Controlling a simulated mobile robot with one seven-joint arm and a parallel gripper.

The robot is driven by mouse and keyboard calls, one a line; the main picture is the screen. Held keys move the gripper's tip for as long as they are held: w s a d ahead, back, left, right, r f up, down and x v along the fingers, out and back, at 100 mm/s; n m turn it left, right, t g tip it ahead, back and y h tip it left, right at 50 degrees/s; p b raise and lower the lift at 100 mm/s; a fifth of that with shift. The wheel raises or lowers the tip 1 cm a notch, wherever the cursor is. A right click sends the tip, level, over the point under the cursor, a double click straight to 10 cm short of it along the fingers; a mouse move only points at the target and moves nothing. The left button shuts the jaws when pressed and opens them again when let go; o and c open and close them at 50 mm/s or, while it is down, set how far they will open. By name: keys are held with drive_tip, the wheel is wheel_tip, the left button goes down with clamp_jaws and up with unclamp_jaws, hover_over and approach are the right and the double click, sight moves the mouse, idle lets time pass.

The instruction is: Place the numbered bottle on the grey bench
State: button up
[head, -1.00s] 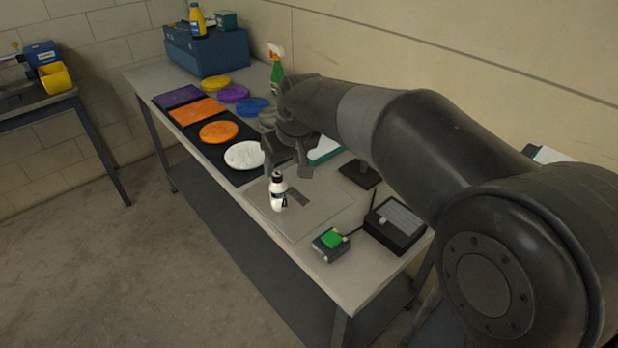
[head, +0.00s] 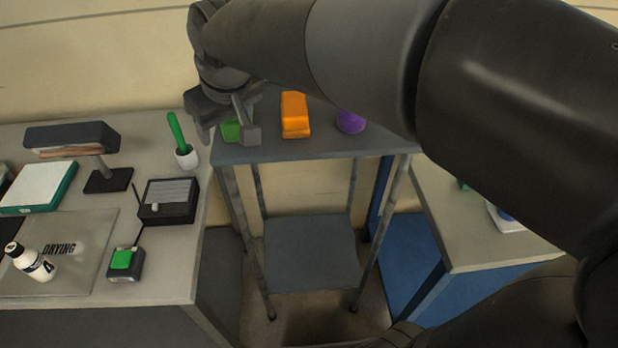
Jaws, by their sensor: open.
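A white bottle (head: 30,262) with a black cap and a dark mark on its label sits on a grey mat (head: 85,275) printed "DRYING" at the lower left. The mat lies on a light grey table (head: 160,285). A narrower, darker grey bench (head: 340,145) with a lower shelf stands to the right of that table. My gripper (head: 228,137) is open and empty, fingers pointing down, in front of the left end of this bench in the picture. It is well apart from the bottle. How high it hangs above the bench top is hard to tell.
A green block (head: 231,130), an orange block (head: 295,115) and a purple object (head: 350,122) are on the bench. A black radio-like box (head: 168,203), a green-topped device (head: 122,262), a lamp (head: 108,180) and a potted cactus-like item (head: 180,140) stand on the left table. Another table (head: 465,220) is at right.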

drive_tip(key=s+d+m, duration=0.2)
drive_tip(key=d, duration=0.5)
drive_tip(key=s+d+f+m+t+h, duration=0.1)
drive_tip(key=s+d+m, duration=0.1)
drive_tip(key=d, duration=0.6)
drive_tip(key=shift+s, duration=0.45)
drive_tip(key=s+d+f+m, duration=0.1)
drive_tip(key=s+d, duration=0.1)
drive_tip(key=d, duration=0.1)
drive_tip(key=s+d+f+m+h, duration=0.1)
drive_tip(key=s+d+f, duration=0.1)
drive_tip(key=s+d, duration=0.1)
drive_tip(key=s+d+f+m, duration=0.1)
drive_tip(key=s+d, duration=0.2)
drive_tip(key=shift+d+f+m+h, duration=0.25)
drive_tip(key=shift+d+m+h, duration=0.05)
drive_tip(key=shift+c, duration=0.3)
drive_tip(key=shift+s+d+f, duration=0.15)
drive_tip(key=shift+c, duration=1.2)
